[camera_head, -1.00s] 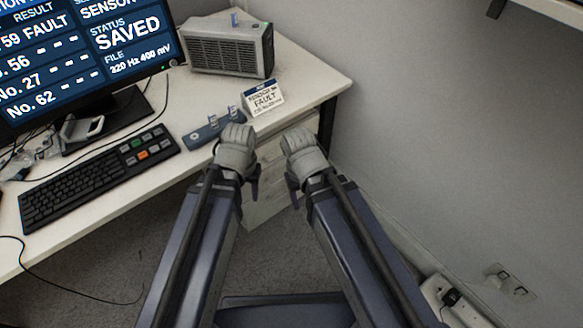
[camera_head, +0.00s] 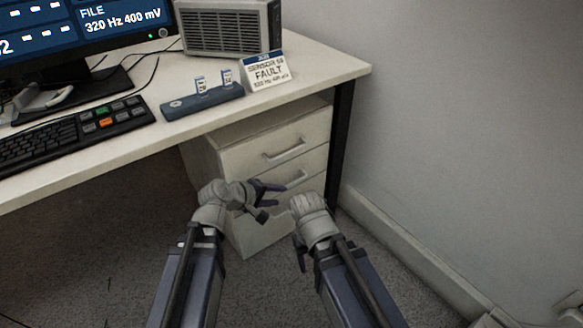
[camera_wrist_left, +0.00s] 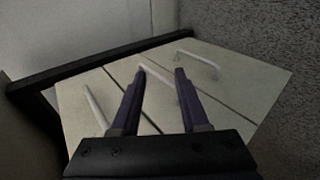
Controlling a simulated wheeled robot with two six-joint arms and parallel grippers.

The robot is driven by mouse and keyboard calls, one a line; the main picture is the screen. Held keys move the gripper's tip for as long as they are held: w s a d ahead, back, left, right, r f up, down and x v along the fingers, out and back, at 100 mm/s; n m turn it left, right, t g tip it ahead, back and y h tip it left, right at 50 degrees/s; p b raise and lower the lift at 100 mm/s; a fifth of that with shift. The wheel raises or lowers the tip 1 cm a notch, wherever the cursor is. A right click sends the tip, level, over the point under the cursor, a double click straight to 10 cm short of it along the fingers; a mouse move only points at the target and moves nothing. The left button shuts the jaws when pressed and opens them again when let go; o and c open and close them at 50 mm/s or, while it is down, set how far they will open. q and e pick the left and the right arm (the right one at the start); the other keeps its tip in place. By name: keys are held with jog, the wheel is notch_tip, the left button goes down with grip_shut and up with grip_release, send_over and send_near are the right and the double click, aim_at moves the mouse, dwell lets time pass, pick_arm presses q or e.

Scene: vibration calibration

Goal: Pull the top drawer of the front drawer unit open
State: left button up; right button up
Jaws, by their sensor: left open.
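The front drawer unit (camera_head: 228,160) stands under the desk, and its drawers look shut. The top drawer (camera_head: 262,150) has a pale bar handle (camera_head: 284,148); a second handle (camera_head: 295,178) shows below it. My left gripper (camera_head: 274,202) is open and empty, in front of the lower drawers, below the top handle. In the left wrist view its fingers (camera_wrist_left: 160,75) point at the drawer fronts, with the middle handle (camera_wrist_left: 158,76) between or behind their tips; contact cannot be told. The top handle (camera_wrist_left: 95,106) lies left of them.
The desk top (camera_head: 310,88) overhangs the unit, with a dark leg (camera_head: 343,130) on its right. A sensor strip (camera_head: 203,101), a fault card (camera_head: 266,72), a keyboard (camera_head: 70,133) and a grey box (camera_head: 228,28) stand on it. The wall is close on the right; carpet is clear on the left.

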aim_at(288, 154)
pick_arm(q)
jog(key=w+r+n+t+h, duration=0.2)
jog(key=w+r+n+t, duration=0.3)
jog(key=r+n, duration=0.4)
jog(key=shift+f+b+x, duration=0.15)
jog(key=shift+b+x, duration=0.3)
jog(key=shift+x, duration=1.55)
jog(key=shift+f+b+x, duration=0.1)
jog(key=shift+b+x, duration=0.3)
jog(key=shift+x, duration=1.6)
grip_shut()
